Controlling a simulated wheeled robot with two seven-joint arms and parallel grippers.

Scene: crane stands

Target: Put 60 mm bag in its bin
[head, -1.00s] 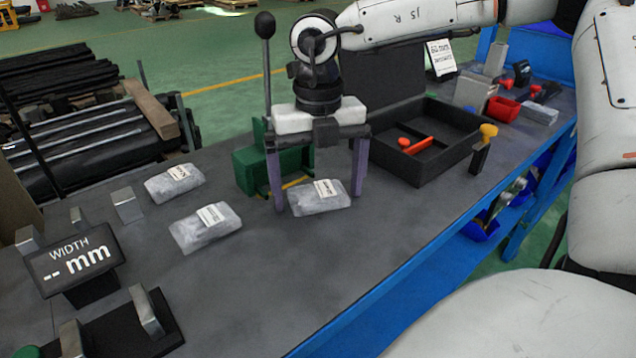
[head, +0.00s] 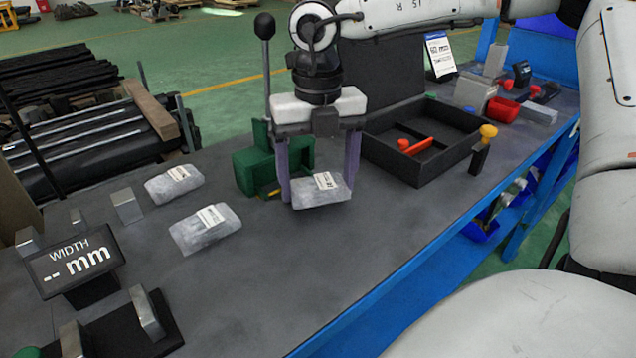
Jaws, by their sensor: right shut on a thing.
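My right gripper (head: 320,184) is shut on a small grey bag with a white label (head: 322,192), its purple fingers on either side of it. The bag seems to be just above the table. Two similar labelled bags lie to the left: a nearer one (head: 206,234) and a farther one (head: 173,187). The label print is too small to read, so I cannot tell which bag is 60 mm. A black divided tray (head: 390,172) with a red-orange piece inside stands right of the gripper. My left gripper is not in view.
A width gauge display (head: 74,262) reading "-- mm" stands at the left, with metal blocks around it. A green lever press (head: 250,172) is right behind the gripper. The table's front middle is clear.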

